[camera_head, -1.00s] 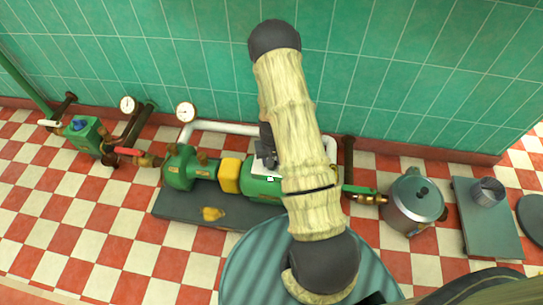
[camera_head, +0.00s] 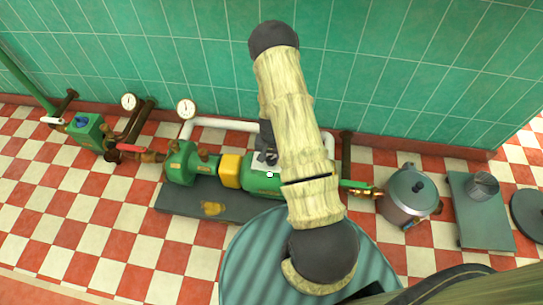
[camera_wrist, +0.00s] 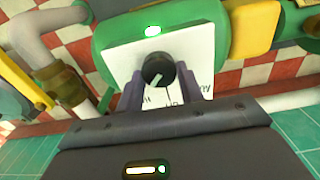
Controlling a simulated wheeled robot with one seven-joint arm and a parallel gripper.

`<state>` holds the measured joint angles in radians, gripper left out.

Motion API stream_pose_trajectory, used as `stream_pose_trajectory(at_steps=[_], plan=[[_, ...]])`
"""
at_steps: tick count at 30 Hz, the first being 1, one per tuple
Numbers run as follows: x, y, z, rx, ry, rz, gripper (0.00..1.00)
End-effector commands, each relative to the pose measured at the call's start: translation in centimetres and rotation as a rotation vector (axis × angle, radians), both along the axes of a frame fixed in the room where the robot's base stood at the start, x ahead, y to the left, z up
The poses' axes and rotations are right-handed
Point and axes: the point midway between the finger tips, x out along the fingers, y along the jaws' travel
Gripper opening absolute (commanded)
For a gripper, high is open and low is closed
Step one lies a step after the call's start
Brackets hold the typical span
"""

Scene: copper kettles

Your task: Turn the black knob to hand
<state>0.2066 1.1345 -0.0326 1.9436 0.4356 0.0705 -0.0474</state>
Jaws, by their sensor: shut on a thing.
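The black knob (camera_wrist: 158,70) sits on a white plate (camera_wrist: 130,62) fixed to the green pump motor (camera_wrist: 108,35). It carries a pale pointer line that aims to the lower left in the wrist view. My gripper (camera_wrist: 160,82) has its purple-grey fingers on either side of the knob and is shut on it. The fingers cover part of the plate's lettering, so I cannot read the marks in full. In the head view the white plate (camera_head: 258,165) shows beside my arm, which hides much of the motor (camera_head: 262,186).
A yellow coupling (camera_head: 230,171) and green pump (camera_head: 181,164) stand left of the motor, with a white pipe (camera_head: 225,124) behind. A lidded pot (camera_head: 408,197) stands at right, near a grey slab (camera_head: 481,225).

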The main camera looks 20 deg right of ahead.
Motion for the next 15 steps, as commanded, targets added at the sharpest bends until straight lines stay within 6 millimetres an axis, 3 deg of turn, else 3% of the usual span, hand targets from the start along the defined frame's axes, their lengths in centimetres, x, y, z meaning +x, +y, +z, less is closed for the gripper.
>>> stream_pose_trajectory(at_steps=[1, 4, 15], plan=[[0.02, -0.03, 0.02, -0.001, -0.001, -0.003, 0.41], [0.02, -0.03, 0.02, -0.001, -0.001, -0.002, 0.59], [0.04, -0.01, 0.49, -0.001, -0.001, 0.000, 0.59]])
